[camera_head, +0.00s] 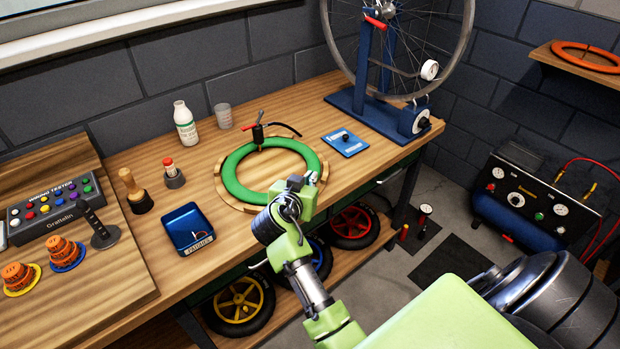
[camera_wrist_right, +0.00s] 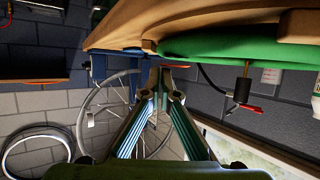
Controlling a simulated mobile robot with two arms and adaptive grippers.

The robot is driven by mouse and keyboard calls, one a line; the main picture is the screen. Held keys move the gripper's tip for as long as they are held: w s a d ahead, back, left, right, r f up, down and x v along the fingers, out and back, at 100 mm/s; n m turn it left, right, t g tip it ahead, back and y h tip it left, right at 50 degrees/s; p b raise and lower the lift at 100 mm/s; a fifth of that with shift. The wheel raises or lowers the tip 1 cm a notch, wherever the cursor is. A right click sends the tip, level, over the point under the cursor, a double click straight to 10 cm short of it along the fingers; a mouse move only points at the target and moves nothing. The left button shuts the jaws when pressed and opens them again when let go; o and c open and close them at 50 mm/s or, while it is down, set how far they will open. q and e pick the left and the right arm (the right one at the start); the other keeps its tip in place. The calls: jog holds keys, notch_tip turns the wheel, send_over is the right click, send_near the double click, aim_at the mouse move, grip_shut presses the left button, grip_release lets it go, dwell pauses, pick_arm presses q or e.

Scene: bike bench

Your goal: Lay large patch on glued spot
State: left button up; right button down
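The green tube (camera_head: 231,176) lies as a ring in a wooden cradle (camera_head: 222,190) on the bench; it also shows in the wrist view (camera_wrist_right: 225,47). My right gripper (camera_head: 300,186) is at the ring's front right edge and hides part of it. In the wrist view its fingers (camera_wrist_right: 162,85) converge with their tips close together; I cannot make out a patch between them. The blue patches tray (camera_head: 188,228) lies left of the ring; I cannot make out patches inside. The glued spot cannot be made out. My left gripper is not in view.
A clamp-like tool (camera_head: 258,134) stands at the ring's back. A blue plate with a knob (camera_head: 345,142) lies right of it, near the wheel stand (camera_head: 370,106). A bottle (camera_head: 185,125), cup (camera_head: 223,116), small red-capped container (camera_head: 172,172) and wooden-handled tool (camera_head: 135,192) stand left.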

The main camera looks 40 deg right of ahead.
jog(key=shift+f+b, duration=0.25)
jog(key=shift+b, duration=0.15)
dwell(0.5)
jog(key=c, duration=2.2)
grip_release()
jog(key=shift+r, duration=0.1)
